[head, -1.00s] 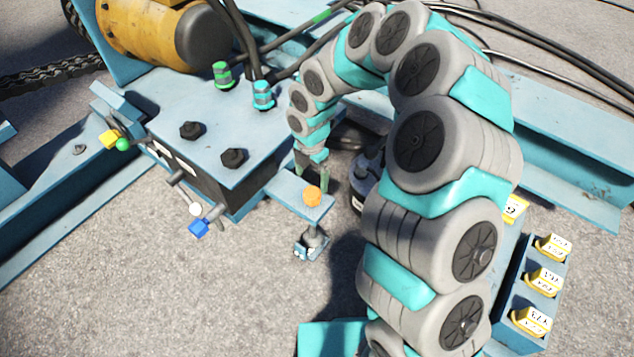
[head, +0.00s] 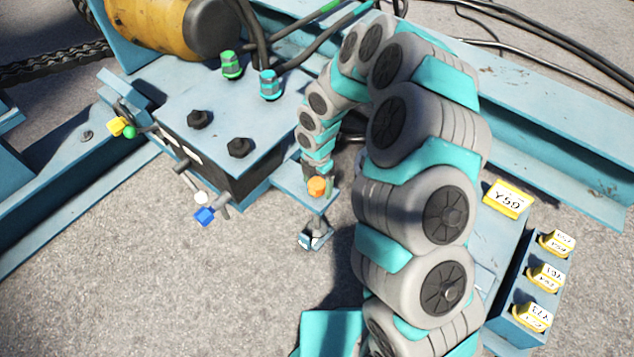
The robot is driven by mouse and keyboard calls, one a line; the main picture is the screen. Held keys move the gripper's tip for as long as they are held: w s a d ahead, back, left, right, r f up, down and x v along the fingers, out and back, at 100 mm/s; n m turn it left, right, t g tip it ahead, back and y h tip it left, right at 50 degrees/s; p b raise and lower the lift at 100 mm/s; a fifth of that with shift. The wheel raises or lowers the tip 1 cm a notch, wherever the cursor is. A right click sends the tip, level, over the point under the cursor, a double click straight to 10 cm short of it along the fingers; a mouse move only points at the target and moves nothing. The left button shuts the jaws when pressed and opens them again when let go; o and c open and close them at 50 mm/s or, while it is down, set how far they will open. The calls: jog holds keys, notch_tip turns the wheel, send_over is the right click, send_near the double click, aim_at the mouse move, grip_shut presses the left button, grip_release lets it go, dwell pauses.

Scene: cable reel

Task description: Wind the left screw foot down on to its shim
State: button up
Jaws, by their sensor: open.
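A screw foot with an orange knob (head: 316,187) stands in a blue bracket (head: 292,197) at the right corner of the blue box. Its lower end (head: 316,232) hangs below the bracket, close to the ground. I cannot tell a shim apart there, nor whether the foot touches anything. Whether the fingers touch the knob is not clear. No second screw foot can be made out.
The blue box (head: 225,130) carries dark bolts, a green connector (head: 231,65) and a teal connector (head: 270,84). Blue and white handles (head: 204,216) jut from its front. A blue rack with yellow tags (head: 545,277) stands right. Concrete in front is open.

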jog(key=c, duration=1.4)
jog(key=shift+o, duration=0.2)
